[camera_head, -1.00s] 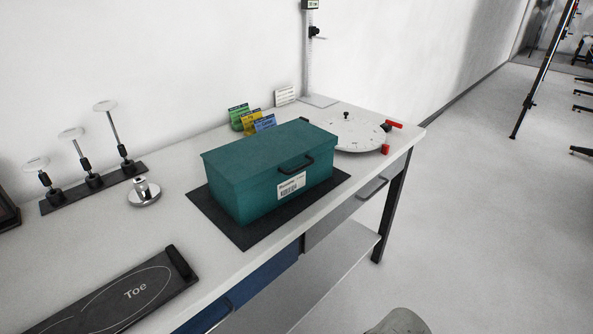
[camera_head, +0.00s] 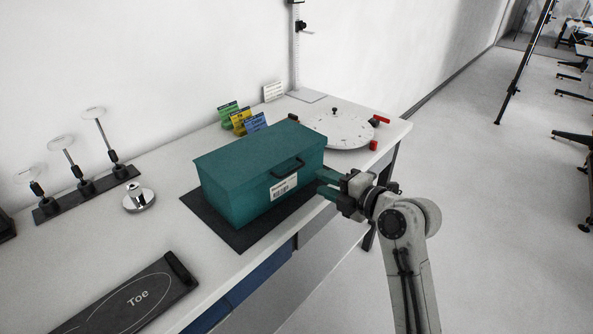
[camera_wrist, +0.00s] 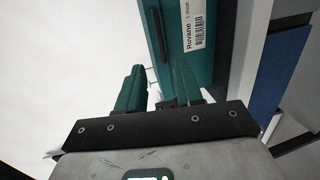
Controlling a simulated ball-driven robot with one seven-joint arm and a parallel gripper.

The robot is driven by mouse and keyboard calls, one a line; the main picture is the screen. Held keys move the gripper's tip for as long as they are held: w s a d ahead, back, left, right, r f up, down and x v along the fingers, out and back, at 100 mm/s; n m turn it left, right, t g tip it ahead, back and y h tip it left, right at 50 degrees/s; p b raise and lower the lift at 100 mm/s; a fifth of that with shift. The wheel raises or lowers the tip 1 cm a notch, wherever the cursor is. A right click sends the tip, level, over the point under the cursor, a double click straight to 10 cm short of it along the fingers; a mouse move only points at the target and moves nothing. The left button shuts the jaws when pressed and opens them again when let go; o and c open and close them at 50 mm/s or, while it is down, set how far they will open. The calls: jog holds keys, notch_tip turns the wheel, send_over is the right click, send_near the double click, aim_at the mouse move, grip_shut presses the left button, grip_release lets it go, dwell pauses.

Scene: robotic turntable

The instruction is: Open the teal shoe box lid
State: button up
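The teal shoe box (camera_head: 245,195) stands on a black mat (camera_head: 228,236) on the white bench, with its lid (camera_head: 255,156) closed. A black handle (camera_head: 288,168) and a white label (camera_head: 284,186) are on its front side. My gripper (camera_head: 322,183) is just right of the box's front right end, below lid height, its teal fingers toward the box. In the wrist view its two fingers (camera_wrist: 160,88) stand apart with nothing visible between them. The box front (camera_wrist: 186,45) with its label and dark handle (camera_wrist: 158,32) shows beyond and right of them. Contact with the box cannot be told.
A white turntable (camera_head: 341,131) with red clamps lies behind the box. Colored cards (camera_head: 242,121) stand behind it too. A "Toe" board (camera_head: 130,300), a metal knob (camera_head: 139,197) and a rack of discs (camera_head: 88,184) are to the left.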

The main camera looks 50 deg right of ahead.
jog(key=p+x, duration=0.2)
jog(key=x, duration=0.8)
jog(key=shift+a, duration=0.1)
grip_shut()
jog(key=shift+f, duration=0.1)
dwell(1.1)
